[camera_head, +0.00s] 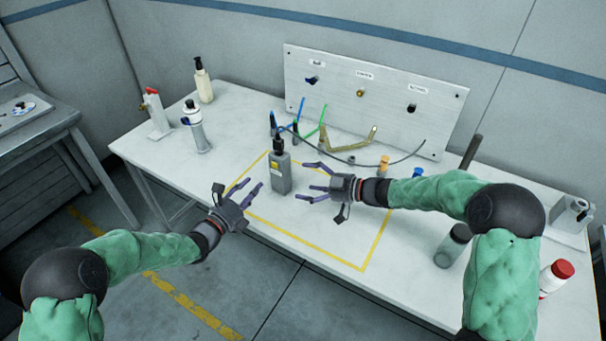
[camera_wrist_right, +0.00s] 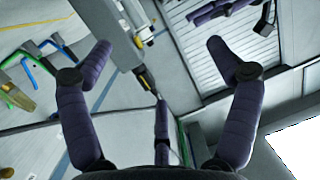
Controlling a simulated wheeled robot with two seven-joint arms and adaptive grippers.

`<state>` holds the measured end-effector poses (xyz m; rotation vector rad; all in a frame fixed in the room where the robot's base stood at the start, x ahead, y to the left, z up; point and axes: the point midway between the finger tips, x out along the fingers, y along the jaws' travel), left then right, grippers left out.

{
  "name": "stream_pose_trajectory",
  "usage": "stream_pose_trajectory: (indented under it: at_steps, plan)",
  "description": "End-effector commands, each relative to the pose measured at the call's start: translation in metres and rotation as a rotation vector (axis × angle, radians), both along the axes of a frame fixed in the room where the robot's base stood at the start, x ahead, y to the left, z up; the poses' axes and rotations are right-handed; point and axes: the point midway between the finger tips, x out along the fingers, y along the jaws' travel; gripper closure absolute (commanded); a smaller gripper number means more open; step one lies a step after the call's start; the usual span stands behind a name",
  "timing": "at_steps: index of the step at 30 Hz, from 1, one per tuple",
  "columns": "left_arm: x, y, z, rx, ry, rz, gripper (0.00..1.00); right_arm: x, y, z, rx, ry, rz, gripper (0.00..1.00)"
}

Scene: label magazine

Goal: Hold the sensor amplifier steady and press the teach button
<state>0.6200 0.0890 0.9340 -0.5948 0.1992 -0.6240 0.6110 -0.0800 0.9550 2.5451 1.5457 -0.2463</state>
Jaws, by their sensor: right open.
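The sensor amplifier (camera_head: 281,178) is a dark grey upright box with a yellow patch on its upper face and a black piece on top. It stands on the white table inside a yellow taped outline. My left gripper (camera_head: 240,188) is open, just left of it, fingers pointing at it and apart from it. My right gripper (camera_head: 307,181) is open and empty just to its right, fingertips close to it; any contact is unclear. In the right wrist view, my open fingers (camera_wrist_right: 158,45) frame a grey body (camera_wrist_right: 108,32) that looks like the amplifier. Purple fingers of my left gripper show beyond.
Behind stands a panel (camera_head: 330,85) with labelled connectors and loose cables. A black cable curves behind the amplifier. A pump bottle (camera_head: 203,82), a silver canister (camera_head: 196,130) and a red-topped stand (camera_head: 156,115) are at left. A grey bottle (camera_head: 453,246) and red-capped bottle (camera_head: 556,276) are at right.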

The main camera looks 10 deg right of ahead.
Motion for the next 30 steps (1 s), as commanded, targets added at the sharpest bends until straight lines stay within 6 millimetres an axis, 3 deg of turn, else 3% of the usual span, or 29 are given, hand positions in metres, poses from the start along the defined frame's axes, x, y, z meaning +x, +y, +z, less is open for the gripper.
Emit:
stream_pose_trajectory:
  at_steps: [3, 9, 20, 30]
  plan:
    - [0.000, 0.000, 0.000, 0.000, 0.000, 0.000, 0.61, 0.029, 0.005, -0.015, 0.073, -0.018, -0.043, 0.10]
    - [0.000, 0.000, 0.000, 0.000, 0.000, 0.000, 0.61, 0.066, 0.009, -0.035, 0.165, -0.055, -0.116, 0.10]
    - [0.000, 0.000, 0.000, 0.000, 0.000, 0.000, 0.61, 0.091, 0.015, -0.046, 0.213, -0.079, -0.166, 0.10]
    - [0.000, 0.000, 0.000, 0.000, 0.000, 0.000, 0.61, 0.121, 0.057, -0.047, 0.212, -0.079, -0.163, 0.10]
